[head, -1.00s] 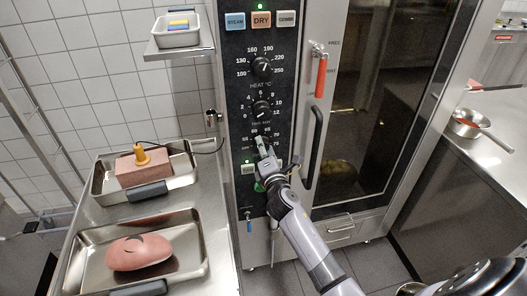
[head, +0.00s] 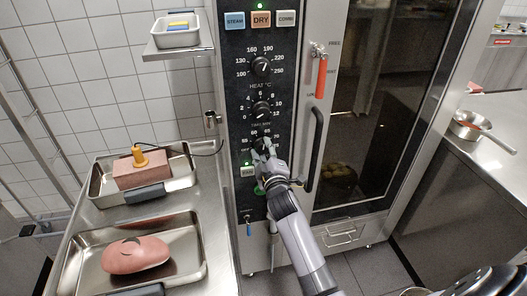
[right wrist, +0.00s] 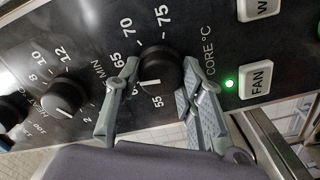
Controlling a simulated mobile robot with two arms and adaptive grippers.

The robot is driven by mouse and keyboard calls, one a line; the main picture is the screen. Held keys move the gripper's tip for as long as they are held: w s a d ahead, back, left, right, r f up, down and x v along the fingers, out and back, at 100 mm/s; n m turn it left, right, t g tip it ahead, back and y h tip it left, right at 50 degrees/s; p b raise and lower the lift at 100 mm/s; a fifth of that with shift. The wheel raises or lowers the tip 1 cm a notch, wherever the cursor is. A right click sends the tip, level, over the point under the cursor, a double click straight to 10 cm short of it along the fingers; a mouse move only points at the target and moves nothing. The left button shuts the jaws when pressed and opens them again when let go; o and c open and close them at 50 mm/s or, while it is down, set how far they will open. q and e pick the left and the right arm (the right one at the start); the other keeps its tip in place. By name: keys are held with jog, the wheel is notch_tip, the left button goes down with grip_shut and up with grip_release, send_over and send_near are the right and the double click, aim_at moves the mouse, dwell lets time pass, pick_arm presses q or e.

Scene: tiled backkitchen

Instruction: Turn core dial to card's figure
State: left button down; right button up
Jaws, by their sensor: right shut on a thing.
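The core dial (right wrist: 160,66) is a round black knob with a white pointer mark, on the oven's black control panel (head: 243,100). In the right wrist view its mark points between the 55 and the 60. My right gripper (right wrist: 158,82) has its two grey fingers on either side of this dial and is shut on it. In the head view the right gripper (head: 264,150) covers most of the dial. My left gripper is not in view. I cannot make out a card with a figure.
Two more dials, heat (head: 261,66) and time (head: 262,109), sit above. A lit FAN button (right wrist: 256,80) is beside the core dial. The oven door handle (head: 315,150) and red lever (head: 321,76) are to the right. Trays with a probed pink block (head: 153,171) and pink loaf (head: 136,254) stand left.

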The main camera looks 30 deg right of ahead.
jog(key=m, duration=0.4)
jog(key=shift+m, duration=0.3)
jog(key=m+p, duration=0.1)
jog(key=m, duration=0.4)
jog(key=m+p, duration=0.1)
jog(key=m, duration=0.4)
jog(key=shift+m, duration=0.4)
jog(key=m+p, duration=0.1)
jog(key=m, duration=0.4)
jog(key=shift+m, duration=0.4)
jog(key=o, duration=1.1)
jog(key=shift+o, duration=0.2)
jog(key=shift+n, duration=0.3)
